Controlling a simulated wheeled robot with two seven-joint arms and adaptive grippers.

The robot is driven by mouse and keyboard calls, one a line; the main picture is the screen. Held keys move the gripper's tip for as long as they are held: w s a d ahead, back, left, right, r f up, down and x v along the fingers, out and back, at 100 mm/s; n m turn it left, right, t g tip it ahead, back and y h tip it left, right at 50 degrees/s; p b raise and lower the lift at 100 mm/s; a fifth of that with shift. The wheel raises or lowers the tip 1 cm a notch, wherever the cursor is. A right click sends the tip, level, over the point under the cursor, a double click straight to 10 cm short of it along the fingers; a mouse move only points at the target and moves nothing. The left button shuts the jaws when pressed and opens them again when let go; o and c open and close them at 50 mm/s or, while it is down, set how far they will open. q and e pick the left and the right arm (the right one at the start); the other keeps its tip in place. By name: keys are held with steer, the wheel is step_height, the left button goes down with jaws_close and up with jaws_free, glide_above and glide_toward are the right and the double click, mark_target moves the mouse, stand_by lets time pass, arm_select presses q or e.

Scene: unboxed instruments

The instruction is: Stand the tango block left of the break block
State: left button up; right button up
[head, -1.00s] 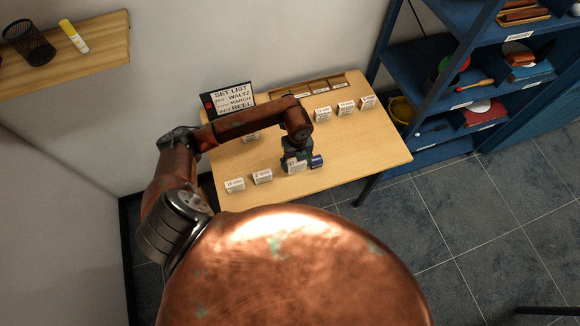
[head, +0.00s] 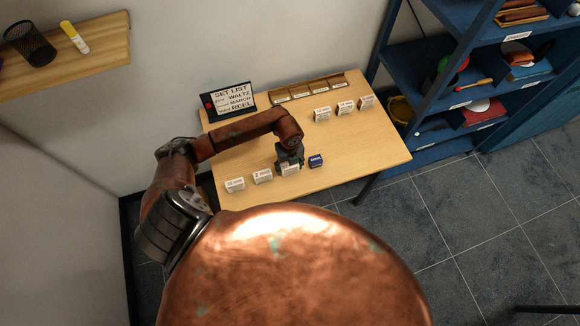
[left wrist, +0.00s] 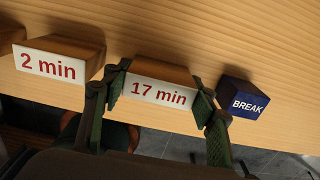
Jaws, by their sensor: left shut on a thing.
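No block that I can read says tango. My left gripper (head: 290,160) is shut on a white-faced wooden block marked 17 min (left wrist: 158,92), with one finger at each end. In the head view this block (head: 290,170) is upright at the table's front, partly covered by the gripper. The break block (head: 316,161) is dark blue with white lettering. It stands just right of the held block, with a gap between them; it also shows in the left wrist view (left wrist: 241,98). I cannot tell whether the held block rests on the table. My right gripper is not in view.
A 2 min block (head: 262,176) stands left of the held block, and another white block (head: 235,185) beyond it. Several white blocks (head: 345,107) stand at the back right. A set list sign (head: 231,99) and a wooden tray (head: 308,88) are at the back.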

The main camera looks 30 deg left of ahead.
arm_select(q)
steer(key=o, duration=1.2)
steer(key=shift+c, duration=0.2)
step_height(320, 180, up, 12)
steer(key=shift+r, duration=0.1)
